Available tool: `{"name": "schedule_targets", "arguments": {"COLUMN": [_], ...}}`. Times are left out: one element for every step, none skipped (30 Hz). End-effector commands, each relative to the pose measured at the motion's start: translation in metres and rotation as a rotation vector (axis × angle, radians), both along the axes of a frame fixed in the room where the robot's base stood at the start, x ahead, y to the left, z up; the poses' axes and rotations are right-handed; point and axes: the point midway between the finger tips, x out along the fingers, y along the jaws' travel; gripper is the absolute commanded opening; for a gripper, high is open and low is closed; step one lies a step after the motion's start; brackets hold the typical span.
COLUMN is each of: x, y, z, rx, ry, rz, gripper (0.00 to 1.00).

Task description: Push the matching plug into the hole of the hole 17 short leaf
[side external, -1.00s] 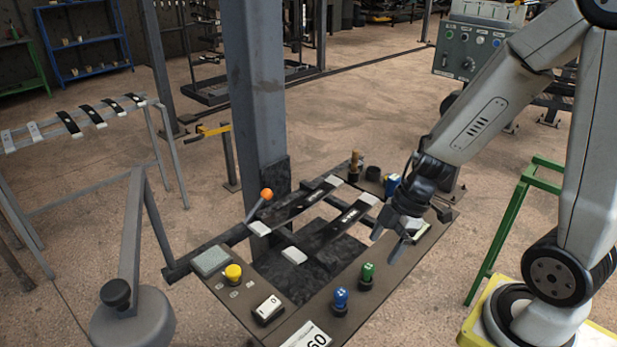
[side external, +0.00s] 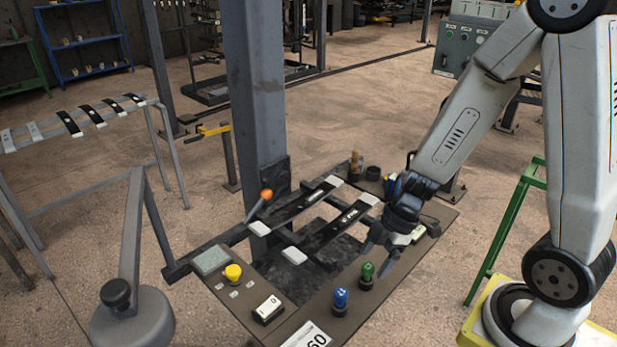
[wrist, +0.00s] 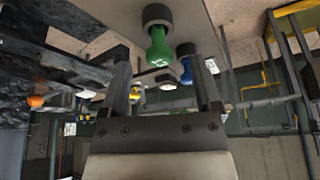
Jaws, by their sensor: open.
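My gripper (side external: 380,259) is open and empty, its fingers pointing down and left beside the green plug. The green plug (side external: 367,272) stands upright in a dark holder on the panel's front edge. In the wrist view the green plug (wrist: 160,50) shows between my open fingers (wrist: 163,85), further out. The blue plug (side external: 341,299) stands just left of it and shows behind it in the wrist view (wrist: 186,62). Two dark leaves with white ends lie across the rack, a nearer leaf (side external: 345,226) and a farther leaf (side external: 303,205). Their hole markings are too small to read.
A yellow button (side external: 233,273), a white switch (side external: 268,308) and an orange-knobbed lever (side external: 265,195) stand at the panel's left. A brown post (side external: 355,164) and a black cup (side external: 373,173) are at its far end. The grey column (side external: 258,90) rises behind the leaves.

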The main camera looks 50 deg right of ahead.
Motion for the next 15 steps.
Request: {"name": "schedule_targets", "arguments": {"x": [0.001,0.001,0.002,0.002,0.003,0.003,0.004,0.004,0.005,0.005,0.006,0.006,0.006,0.006,0.007], "y": [0.002,0.003,0.004,0.004,0.005,0.006,0.007,0.008,0.009,0.009,0.01,0.011,0.011,0.011,0.012], "z": [-0.004,-0.006,-0.009,-0.011,-0.013,-0.016,-0.017,-0.019,-0.021,-0.023,-0.024,-0.026,-0.028,-0.029,-0.03], "rx": [0.001,0.001,0.002,0.0,0.0,0.001,0.001,0.002,0.002,0.002,0.002,0.002,0.002,0.001,0.001], "ry": [0.002,0.002,0.003,0.003,0.003,0.004,0.002,0.002,0.002,0.002,0.001,0.001,0.001,0.001,0.0], "rz": [0.002,0.001,0.002,0.002,0.001,0.002,0.001,0.002,0.001,0.002,0.002,0.002,0.002,0.002,0.001], "gripper": [0.81,0.81,0.81,0.81,0.81,0.81,0.81,0.81,0.81,0.81,0.81,0.81,0.81,0.81,0.81]}}
